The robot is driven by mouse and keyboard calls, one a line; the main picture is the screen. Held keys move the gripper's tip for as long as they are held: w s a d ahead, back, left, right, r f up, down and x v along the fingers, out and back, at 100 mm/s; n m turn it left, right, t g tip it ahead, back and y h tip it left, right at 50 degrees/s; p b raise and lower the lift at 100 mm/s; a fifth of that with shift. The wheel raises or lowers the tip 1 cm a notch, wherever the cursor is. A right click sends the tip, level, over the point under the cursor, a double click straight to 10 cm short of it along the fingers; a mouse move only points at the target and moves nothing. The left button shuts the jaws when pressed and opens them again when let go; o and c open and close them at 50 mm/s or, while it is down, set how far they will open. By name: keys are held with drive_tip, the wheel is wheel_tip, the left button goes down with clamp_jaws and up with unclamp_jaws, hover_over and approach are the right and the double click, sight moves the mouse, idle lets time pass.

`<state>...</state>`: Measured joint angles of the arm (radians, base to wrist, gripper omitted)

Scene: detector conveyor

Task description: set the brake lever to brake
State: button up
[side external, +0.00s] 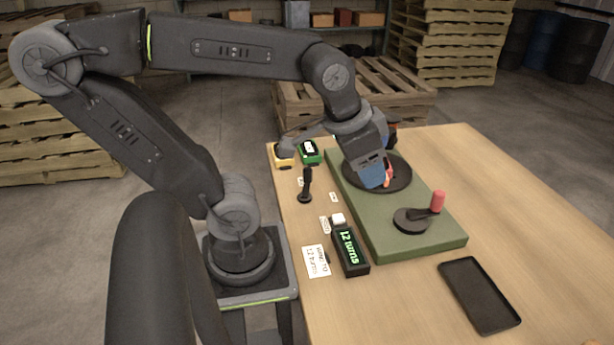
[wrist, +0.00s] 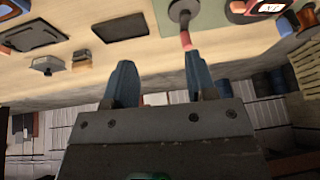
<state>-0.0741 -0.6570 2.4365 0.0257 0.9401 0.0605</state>
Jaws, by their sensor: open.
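The black lever (side external: 306,184) stands near the left edge of the table, its handle pointing up from a small dark base. Small white labels (side external: 333,197) lie beside it, too small to read. My gripper (side external: 376,180) is to the right of this lever, low over the far dark disc of the green plate, and is apart from the lever. A red-orange piece (side external: 388,177) shows right beside its blue fingers. In the wrist view my gripper (wrist: 160,85) has its fingers spread with nothing between them. A reddish handle (wrist: 186,40) shows just beyond the right finger.
The green plate (side external: 420,245) carries a crank with a red knob (side external: 438,201) at its near end. A display reading 12 turns (side external: 350,250), a white button (side external: 338,219) and a black tray (side external: 480,295) are nearer. Yellow (side external: 284,156) and green (side external: 310,152) boxes stand behind the lever.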

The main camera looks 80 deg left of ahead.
drive_tip(key=w+a+g+y, duration=0.1)
drive_tip(key=w+a+g, duration=0.25)
drive_tip(key=a, duration=0.35)
drive_tip(key=g+h, duration=0.2)
drive_tip(key=g, duration=0.4)
hover_over(309, 169)
drive_tip(key=w, duration=0.5)
wheel_tip(309, 169, down, 9)
drive_tip(key=x, duration=1.3)
drive_tip(key=shift+a, duration=0.25)
drive_tip(key=c, duration=0.9)
